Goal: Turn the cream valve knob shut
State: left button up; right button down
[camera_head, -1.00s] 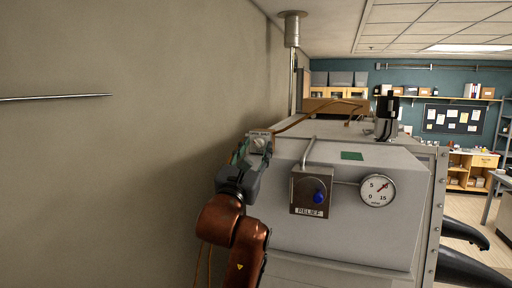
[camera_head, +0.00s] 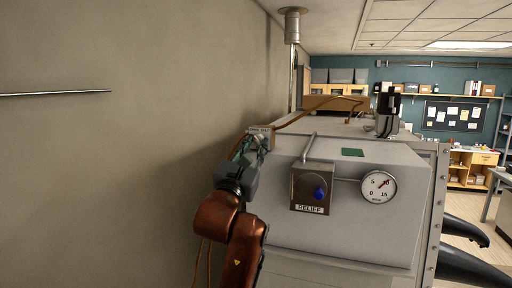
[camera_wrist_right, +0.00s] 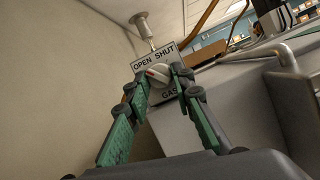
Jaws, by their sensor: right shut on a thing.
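The cream valve knob (camera_wrist_right: 158,75) sits on a light plate (camera_wrist_right: 166,60) marked OPEN, SHUT and GAS in the right wrist view. A red mark on the knob is on its left side, below the word OPEN. My right gripper (camera_wrist_right: 160,80) has its green-padded fingers on either side of the knob and is shut on it. In the head view my right gripper (camera_head: 249,156) reaches up to the plate (camera_head: 261,133) at the left corner of the grey box; the knob is mostly hidden there. My left gripper is not in view.
The grey box (camera_head: 345,235) carries a relief valve with a blue knob (camera_head: 319,192), a bent pipe (camera_head: 308,147) and a round gauge (camera_head: 378,187). A bare wall (camera_head: 110,190) runs close on the left. Black gloves (camera_head: 465,232) stick out at the right.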

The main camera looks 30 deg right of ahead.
jog(key=m+g+b, duration=0.1)
jog(key=m, duration=0.1)
jog(key=shift+a+r+m+h, duration=0.1)
jog(key=shift+a+m+h, duration=0.05)
jog(key=shift+m+h, duration=0.2)
jog(key=shift+a+m+g+h+b, duration=0.1)
jog(key=shift+m+g+h+b, duration=0.45)
jog(key=shift+m, duration=0.7)
jog(key=m+g, duration=0.1)
jog(key=m, duration=0.1)
jog(key=shift+w+r+m+b, duration=0.1)
jog(key=shift+r+m+b, duration=0.05)
jog(key=shift+m+b, duration=0.2)
jog(key=shift+r+m+g, duration=0.1)
jog(key=shift+m+g, duration=0.65)
jog(key=shift+m, duration=0.4)
jog(key=shift+w+r+m+g, duration=0.1)
jog(key=shift+m+g, duration=0.5)
jog(key=shift+m, duration=0.6)
jog(key=m+g+p, duration=0.1)
jog(key=m, duration=0.2)
jog(key=shift+a+r, duration=0.1)
jog(key=m+g+y+p, duration=0.1)
jog(key=m+p, duration=0.1)
jog(key=m, duration=0.2)
jog(key=shift+w+m, duration=0.1)
jog(key=shift+m, duration=0.2)
jog(key=shift+m+g+y+p, duration=0.3)
jog(key=shift+m+g+p, duration=0.25)
jog(key=shift+m, duration=0.25)
